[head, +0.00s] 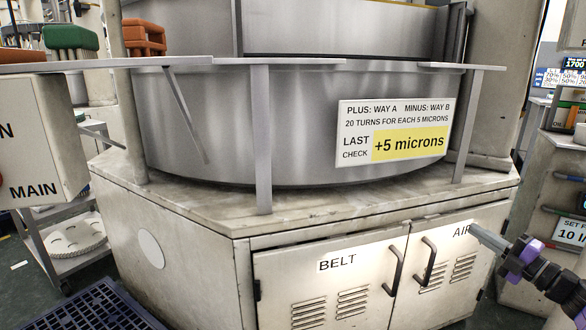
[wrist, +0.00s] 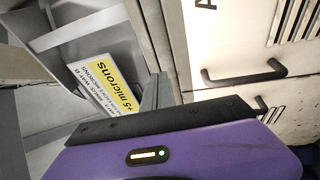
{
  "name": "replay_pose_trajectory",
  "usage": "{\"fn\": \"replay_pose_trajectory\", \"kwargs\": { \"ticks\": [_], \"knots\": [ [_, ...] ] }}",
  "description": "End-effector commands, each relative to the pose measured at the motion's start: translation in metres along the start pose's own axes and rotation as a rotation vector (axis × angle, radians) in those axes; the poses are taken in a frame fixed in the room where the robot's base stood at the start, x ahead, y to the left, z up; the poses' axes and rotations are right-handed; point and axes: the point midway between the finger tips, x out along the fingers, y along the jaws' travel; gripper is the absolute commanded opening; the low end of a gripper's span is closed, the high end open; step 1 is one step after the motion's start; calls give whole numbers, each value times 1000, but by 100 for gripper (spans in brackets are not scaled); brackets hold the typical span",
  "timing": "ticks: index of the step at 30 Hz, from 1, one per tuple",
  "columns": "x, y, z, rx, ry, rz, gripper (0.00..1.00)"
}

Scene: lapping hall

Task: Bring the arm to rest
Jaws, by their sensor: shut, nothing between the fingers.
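My gripper (head: 476,231) shows at the lower right of the head view, with grey fingers and a purple and black wrist behind them. It points left, in front of the AIR door (head: 460,262) of the machine's cabinet. I cannot tell whether it touches the door. In the wrist view the grey fingers (wrist: 157,90) stand together above a black bar and purple housing. They are shut with nothing between them. Only part of my arm shows at the right edge of the head view.
A large grey round machine (head: 290,115) stands on the cabinet. A sign (head: 393,132) on it reads "+5 microns". The BELT door (head: 325,285) and AIR door have black handles. A trolley (head: 60,240) and blue grating (head: 85,308) lie left; a cabinet with a screen stands right.

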Motion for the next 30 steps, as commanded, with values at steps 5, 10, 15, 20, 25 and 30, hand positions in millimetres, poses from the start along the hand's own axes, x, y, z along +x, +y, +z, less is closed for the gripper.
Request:
{"fn": "replay_pose_trajectory", "kwargs": {
  "ticks": [5, 10, 15, 20, 25, 30],
  "knots": [
    [12, 12, -17, 84, -83, 161, 0],
    [12, 2, -53, 225, -148, 301, 0],
    [-2, -18, -102, 401, -210, 418, 0],
    [-27, -41, -152, 574, -265, 493, 0],
    [-62, -64, -206, 754, -321, 540, 0],
    [-104, -82, -261, 923, -377, 558, 0]
  ]
}}
